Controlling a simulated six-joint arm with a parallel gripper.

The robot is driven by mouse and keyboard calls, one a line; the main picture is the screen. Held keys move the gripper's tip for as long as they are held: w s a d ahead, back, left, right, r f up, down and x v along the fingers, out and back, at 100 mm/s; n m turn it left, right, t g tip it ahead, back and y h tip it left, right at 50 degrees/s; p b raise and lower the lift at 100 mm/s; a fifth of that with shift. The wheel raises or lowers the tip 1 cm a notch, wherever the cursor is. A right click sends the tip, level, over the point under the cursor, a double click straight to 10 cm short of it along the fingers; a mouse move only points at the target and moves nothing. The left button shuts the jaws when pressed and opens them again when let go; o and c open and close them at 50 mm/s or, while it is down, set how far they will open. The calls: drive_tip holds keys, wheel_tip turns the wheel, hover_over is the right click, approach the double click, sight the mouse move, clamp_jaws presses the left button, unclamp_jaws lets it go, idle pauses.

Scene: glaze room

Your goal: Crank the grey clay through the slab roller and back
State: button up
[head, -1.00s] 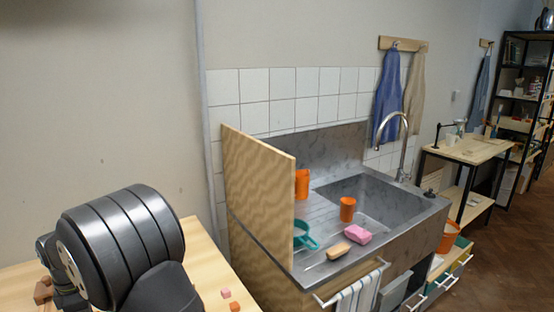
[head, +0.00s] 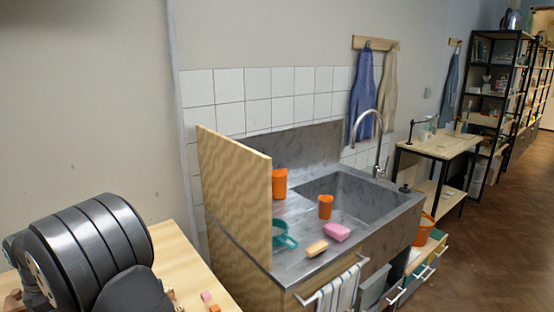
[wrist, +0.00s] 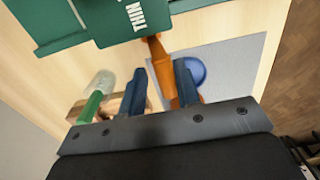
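In the wrist view, a dark green body (wrist: 118,22) with white lettering that includes "THIN" lies at the top; it looks like part of the slab roller. An orange-brown handle (wrist: 160,62) extends from it down between my gripper's fingers. My gripper (wrist: 160,80) has its two dark blue fingers apart, wider than the handle, with the right finger closer to it. Whether a finger touches the handle is unclear. A flat grey sheet (wrist: 232,66) lies at right; I cannot tell if it is the clay. The head view shows neither roller nor gripper.
In the wrist view, a round blue thing (wrist: 194,70) sits by the right finger and a green-handled tool (wrist: 90,105) at left. The head view shows a steel sink (head: 350,197), a plywood panel (head: 235,195), and small blocks (head: 206,296) on the wooden table (head: 178,255).

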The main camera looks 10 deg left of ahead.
drive_tip(key=shift+w+a, duration=1)
drive_tip(key=shift+a, duration=0.05)
drive_tip(key=shift+w+a+f, duration=0.3)
drive_tip(key=shift+w+a, duration=0.15)
drive_tip(key=shift+w, duration=0.05)
drive_tip(key=shift+w+a+f, duration=0.25)
drive_tip(key=shift+w+a, duration=0.2)
drive_tip(key=shift+w+a+f, duration=0.6)
drive_tip(key=shift+a+f, duration=0.1)
drive_tip(key=shift+f, duration=0.2)
drive_tip(key=shift+s+d+r, duration=0.5)
drive_tip(key=shift+s+d, duration=0.2)
drive_tip(key=shift+s+d+r, duration=0.45)
drive_tip(key=shift+s+d, duration=0.2)
